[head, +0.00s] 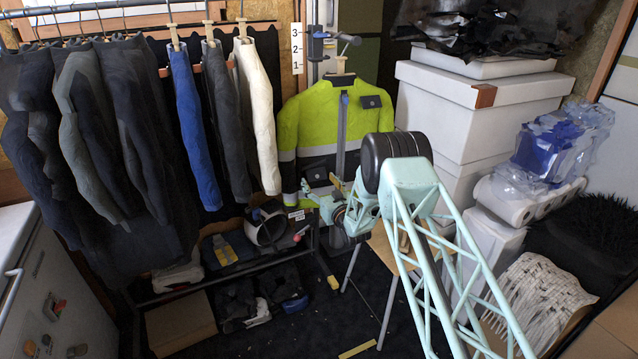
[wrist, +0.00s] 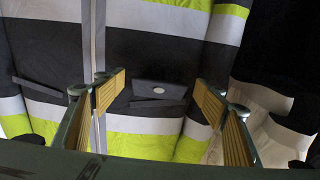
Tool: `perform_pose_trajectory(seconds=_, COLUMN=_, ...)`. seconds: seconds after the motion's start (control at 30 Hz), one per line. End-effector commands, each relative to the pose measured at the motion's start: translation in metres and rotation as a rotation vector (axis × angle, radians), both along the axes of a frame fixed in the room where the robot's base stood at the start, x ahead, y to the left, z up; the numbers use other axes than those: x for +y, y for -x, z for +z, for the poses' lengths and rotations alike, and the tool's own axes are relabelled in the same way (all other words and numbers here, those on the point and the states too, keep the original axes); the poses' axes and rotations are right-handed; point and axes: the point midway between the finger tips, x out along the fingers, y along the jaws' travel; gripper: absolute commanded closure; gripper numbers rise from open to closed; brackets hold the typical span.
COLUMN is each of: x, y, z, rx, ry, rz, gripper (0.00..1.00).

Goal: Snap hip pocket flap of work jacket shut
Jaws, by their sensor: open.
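The work jacket (head: 300,122), bright yellow above and dark below with grey bands, hangs upright at the back centre in the head view. In the wrist view the jacket (wrist: 120,45) fills the background, its yellow at the bottom. A dark grey hip pocket flap (wrist: 143,88) with a pale round snap lies between my fingers in the picture. I cannot tell whether the snap is fastened. My gripper (wrist: 160,97) is open and empty, with yellow pads on either side of the flap. In the head view my gripper (head: 325,193) is in front of the jacket's lower part, partly hidden by my arm.
A second pocket strip (wrist: 38,88) shows at left in the wrist view. Dark, blue and white garments (head: 262,115) hang left of the jacket. White boxes (head: 460,110) stand at right. A rack with a helmet-like item (head: 267,225) stands below the garments.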

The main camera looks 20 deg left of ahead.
Motion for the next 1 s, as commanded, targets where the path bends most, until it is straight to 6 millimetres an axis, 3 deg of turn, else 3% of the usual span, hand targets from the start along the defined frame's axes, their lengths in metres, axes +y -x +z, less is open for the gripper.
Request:
perform_pose_trajectory(seconds=0.1, x=-0.0001, y=0.0002, z=-0.0002, rx=0.0, ry=0.0, rz=0.0, gripper=0.37)
perform_pose_trajectory(seconds=0.37, x=-0.0002, y=0.0002, z=-0.0003, rx=0.0, ry=0.0, rz=0.0, gripper=0.6)
perform_pose_trajectory(seconds=1.0, x=0.0038, y=-0.004, z=-0.0064, rx=-0.08, ry=-0.077, rz=-0.001, gripper=0.6)
